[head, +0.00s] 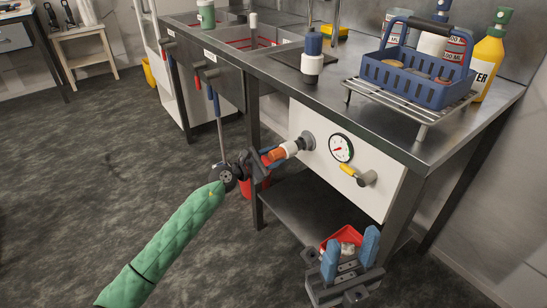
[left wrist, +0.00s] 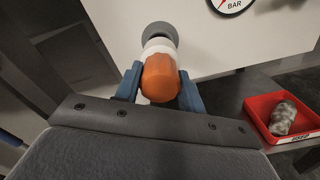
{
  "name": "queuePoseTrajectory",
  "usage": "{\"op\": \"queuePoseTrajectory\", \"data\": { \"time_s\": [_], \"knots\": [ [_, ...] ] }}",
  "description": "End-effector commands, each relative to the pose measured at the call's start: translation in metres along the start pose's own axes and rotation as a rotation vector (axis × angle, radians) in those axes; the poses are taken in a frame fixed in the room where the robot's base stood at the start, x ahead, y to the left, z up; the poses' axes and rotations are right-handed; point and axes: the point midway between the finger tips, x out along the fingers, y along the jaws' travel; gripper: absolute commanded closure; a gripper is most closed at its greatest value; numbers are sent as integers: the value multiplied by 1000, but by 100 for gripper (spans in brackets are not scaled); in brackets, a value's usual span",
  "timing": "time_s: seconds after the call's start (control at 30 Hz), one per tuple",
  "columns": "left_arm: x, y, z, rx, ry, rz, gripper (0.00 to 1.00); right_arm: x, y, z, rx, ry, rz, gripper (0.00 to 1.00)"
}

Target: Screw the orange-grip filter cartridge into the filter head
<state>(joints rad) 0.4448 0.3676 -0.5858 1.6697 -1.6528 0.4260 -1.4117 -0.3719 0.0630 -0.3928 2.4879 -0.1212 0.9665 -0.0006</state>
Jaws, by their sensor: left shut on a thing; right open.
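The filter cartridge has an orange grip (head: 277,154) and a white body, and points at the white panel (head: 318,165) under the bench. My left gripper (head: 268,157) is shut on it; in the left wrist view the blue fingers sit on both sides of the orange grip (left wrist: 160,78). The cartridge's far end meets the grey round filter head (head: 307,141), which also shows in the left wrist view (left wrist: 160,32). I cannot tell how far it is threaded in. My right gripper (head: 350,256) is open, low at the front right, its blue fingers apart.
A pressure gauge (head: 341,148) and a yellow-handled valve (head: 356,174) sit on the panel right of the filter head. A red tray (left wrist: 262,108) holding a grey object lies on the lower shelf. A blue caddy (head: 405,82) stands on a wire rack on the bench.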

Motion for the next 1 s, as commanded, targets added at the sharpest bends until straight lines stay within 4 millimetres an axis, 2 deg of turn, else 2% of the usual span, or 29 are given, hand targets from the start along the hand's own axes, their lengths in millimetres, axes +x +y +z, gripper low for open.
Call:
{"op": "queuePoseTrajectory", "data": {
  "time_s": [1.0],
  "knots": [
    [15, 0, 0, 0, 0, 1, 88, -1, 0, 0, 0, 0, 0, 57]
  ]
}}
